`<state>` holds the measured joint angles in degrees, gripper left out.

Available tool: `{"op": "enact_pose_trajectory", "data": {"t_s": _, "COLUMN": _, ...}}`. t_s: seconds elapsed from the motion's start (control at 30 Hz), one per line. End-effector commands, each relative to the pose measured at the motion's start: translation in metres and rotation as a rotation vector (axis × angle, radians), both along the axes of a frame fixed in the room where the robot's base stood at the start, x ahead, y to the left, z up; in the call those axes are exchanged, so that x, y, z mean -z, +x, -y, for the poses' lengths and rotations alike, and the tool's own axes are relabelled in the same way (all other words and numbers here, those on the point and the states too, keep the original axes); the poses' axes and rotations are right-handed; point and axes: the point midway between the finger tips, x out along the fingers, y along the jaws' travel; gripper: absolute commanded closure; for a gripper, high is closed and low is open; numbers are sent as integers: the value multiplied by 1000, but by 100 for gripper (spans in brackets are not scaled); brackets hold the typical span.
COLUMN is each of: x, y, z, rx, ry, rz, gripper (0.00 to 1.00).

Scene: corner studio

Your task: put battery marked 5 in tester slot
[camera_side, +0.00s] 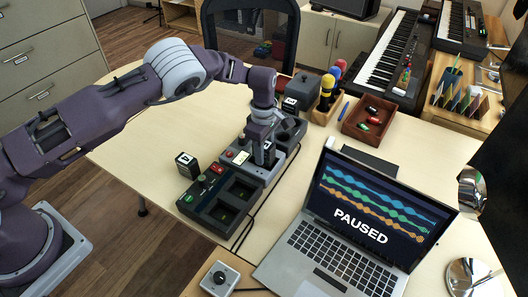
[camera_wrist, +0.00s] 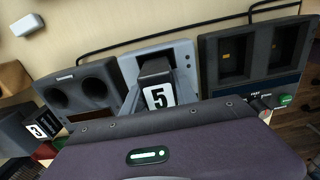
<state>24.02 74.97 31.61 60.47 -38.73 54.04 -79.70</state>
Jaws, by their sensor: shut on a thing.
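The battery marked 5 (camera_wrist: 158,96) is a dark block with a white number label. It shows in the wrist view in front of the grey tester (camera_wrist: 183,52), and in the side view the held battery (camera_side: 267,156) is upright at the tester. My gripper (camera_side: 262,138) points down from above and is shut on this battery. The battery's lower end is hidden, so I cannot tell how far it sits in the slot. The tester's light grey body (camera_side: 250,172) shows in the side view, with a red part on top.
A dark two-bay charger (camera_side: 213,216) stands in front of the tester, with another dark unit (camera_wrist: 82,92) on its other side. Another battery (camera_side: 187,164) stands left of the charger; a battery marked 3 (camera_wrist: 42,127) shows in the wrist view. A laptop (camera_side: 350,225) is at right.

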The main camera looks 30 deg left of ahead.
Motion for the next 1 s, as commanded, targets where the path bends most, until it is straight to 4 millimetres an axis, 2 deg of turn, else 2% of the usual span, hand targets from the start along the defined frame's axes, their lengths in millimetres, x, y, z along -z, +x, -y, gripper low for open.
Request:
{"op": "enact_pose_trajectory", "data": {"t_s": 0.47, "x": -1, "y": 0, "z": 0, "rx": 0, "ry": -1, "rz": 2, "gripper": 100}}
{"op": "enact_pose_trajectory", "data": {"t_s": 1.0, "x": 10, "y": 1, "z": 0, "rx": 0, "ry": 0, "rz": 2, "gripper": 100}}
